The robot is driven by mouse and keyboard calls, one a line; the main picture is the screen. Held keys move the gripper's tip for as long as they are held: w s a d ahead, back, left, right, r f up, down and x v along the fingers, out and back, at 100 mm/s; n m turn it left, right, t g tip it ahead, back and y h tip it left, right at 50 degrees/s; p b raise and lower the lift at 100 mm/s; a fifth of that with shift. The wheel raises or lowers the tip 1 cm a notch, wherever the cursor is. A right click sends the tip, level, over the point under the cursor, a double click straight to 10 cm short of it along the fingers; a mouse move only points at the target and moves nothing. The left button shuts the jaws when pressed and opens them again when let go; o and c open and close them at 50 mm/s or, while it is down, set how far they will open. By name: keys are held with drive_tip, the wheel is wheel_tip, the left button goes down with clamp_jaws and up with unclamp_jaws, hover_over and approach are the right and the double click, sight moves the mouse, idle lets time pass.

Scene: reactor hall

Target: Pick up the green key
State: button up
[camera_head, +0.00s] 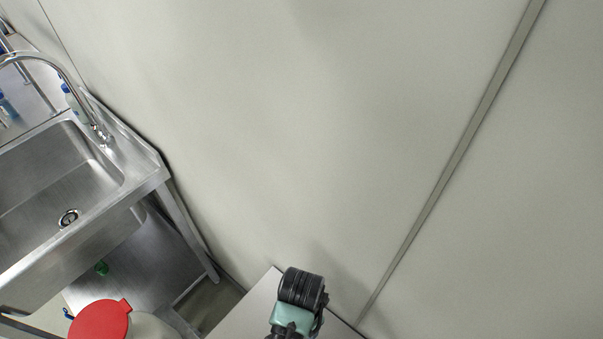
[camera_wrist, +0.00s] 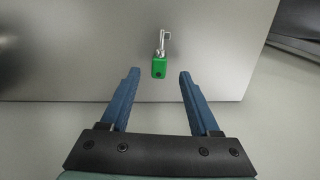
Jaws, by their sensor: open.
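The green key (camera_wrist: 159,67) has a green block-shaped head and a silver shaft pointing away from my gripper. In the wrist view it lies on a grey metal surface (camera_wrist: 75,55), close to the edge nearest my gripper. My gripper (camera_wrist: 157,72) is open, with one blue finger on each side of the key's green head in the picture. The fingers do not appear to touch the key; the height gap cannot be told. In the head view only part of my arm (camera_head: 298,300) shows, over a light surface (camera_head: 245,315), and the key is not seen.
A steel sink (camera_head: 65,180) with a curved tap (camera_head: 75,88) stands at the left. A white container with a red lid (camera_head: 100,320) is at the lower left. A pale wall (camera_head: 300,130) fills the middle and right, close behind the surface under my arm.

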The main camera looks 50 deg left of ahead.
drive_tip(key=shift+f, duration=1.7)
clamp_jaws()
